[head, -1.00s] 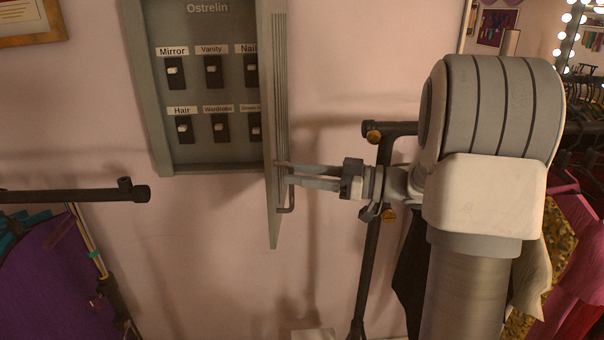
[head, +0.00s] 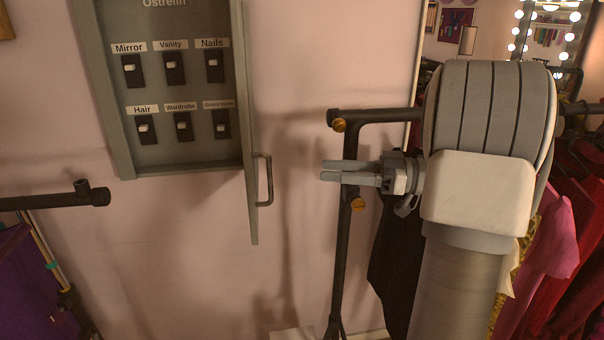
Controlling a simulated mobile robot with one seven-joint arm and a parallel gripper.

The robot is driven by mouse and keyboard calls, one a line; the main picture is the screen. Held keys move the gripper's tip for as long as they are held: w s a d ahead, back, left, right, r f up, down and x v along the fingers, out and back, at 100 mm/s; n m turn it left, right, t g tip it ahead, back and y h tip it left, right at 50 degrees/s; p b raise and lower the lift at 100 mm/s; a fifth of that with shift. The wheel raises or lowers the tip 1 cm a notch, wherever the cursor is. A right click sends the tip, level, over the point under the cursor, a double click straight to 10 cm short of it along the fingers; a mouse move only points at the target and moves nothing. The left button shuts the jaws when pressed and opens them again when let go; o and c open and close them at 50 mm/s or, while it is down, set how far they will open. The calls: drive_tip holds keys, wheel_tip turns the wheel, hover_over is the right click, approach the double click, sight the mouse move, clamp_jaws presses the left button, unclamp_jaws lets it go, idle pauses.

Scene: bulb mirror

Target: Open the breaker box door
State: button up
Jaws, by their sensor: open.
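The grey breaker box (head: 170,172) is on the wall at the upper left in the head view. Its door (head: 246,130) stands swung well open at the right side, seen nearly edge-on. Labelled switches such as Mirror, Vanity and Nails show inside. The door's handle (head: 268,180) sticks out on the right face of the door, with nothing on it. My gripper (head: 324,170) is to the right of the handle, apart from it, with its fingers pointing left. The fingers are slightly apart and hold nothing.
A dark clothes rack (head: 345,240) with a black garment stands behind my gripper. Another rack bar (head: 50,199) is at the left, with purple cloth below. Pink and red clothes (head: 550,240) hang at the right. Bare wall lies between the door and my gripper.

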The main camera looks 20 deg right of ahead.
drive_tip(key=v, duration=0.4)
drive_tip(key=shift+s+d, duration=0.1)
